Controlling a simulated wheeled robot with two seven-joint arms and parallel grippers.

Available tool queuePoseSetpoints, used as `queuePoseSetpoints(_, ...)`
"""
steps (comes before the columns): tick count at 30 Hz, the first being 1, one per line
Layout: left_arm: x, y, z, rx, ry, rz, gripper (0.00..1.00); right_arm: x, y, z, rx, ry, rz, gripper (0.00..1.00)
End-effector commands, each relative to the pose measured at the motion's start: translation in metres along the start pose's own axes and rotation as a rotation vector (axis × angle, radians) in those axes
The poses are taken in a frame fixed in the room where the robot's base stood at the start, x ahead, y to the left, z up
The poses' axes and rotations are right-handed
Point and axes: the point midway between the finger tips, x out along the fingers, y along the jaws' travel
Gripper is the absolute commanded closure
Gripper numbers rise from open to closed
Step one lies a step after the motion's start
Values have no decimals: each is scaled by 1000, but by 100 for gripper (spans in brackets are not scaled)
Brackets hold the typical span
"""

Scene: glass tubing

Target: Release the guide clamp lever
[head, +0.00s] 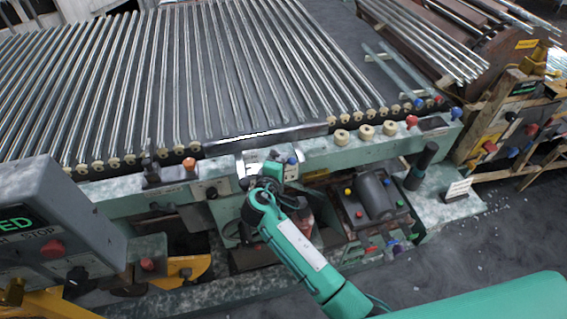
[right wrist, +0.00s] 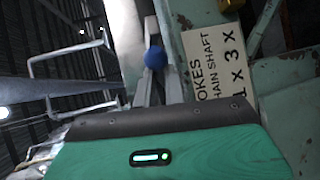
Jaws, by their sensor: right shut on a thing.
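The guide clamp lever has a round blue knob (right wrist: 155,57), which shows between the grey fingers of my right gripper (right wrist: 160,82) in the right wrist view. The fingers are shut on the lever around this knob. In the head view my right gripper (head: 279,174) is at the front rail of the tube conveyor, and a small blue knob (head: 291,161) shows at its tip. The lever's shaft and the clamp body are mostly hidden by the gripper. My left gripper is not in view.
Glass tubes (head: 170,70) lie in rows on the conveyor behind the rail. Cream knobs (head: 365,131) and a red knob (head: 411,121) line the rail to the right. A motor (head: 375,195) sits below. A grey control box (head: 60,225) stands at left. A lettered sign (right wrist: 222,60) is close to the gripper.

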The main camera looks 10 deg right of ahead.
Motion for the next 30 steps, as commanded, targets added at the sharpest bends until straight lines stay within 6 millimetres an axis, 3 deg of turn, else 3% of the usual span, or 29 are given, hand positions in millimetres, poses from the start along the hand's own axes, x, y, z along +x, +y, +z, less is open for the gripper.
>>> queuePoseSetpoints(9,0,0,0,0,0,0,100,0,0,0,2,0,0,100)
queuePoseSetpoints(10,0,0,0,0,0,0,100,0,0,0,2,0,0,83)
queuePoseSetpoints(11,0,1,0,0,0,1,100,0,0,0,2,0,0,80)
queuePoseSetpoints(20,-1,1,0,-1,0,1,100,-2,1,0,1,1,0,80)
queuePoseSetpoints(26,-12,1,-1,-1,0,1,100,-27,2,0,1,1,-3,80)
queuePoseSetpoints(30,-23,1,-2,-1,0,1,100,-60,3,0,2,2,-3,80)
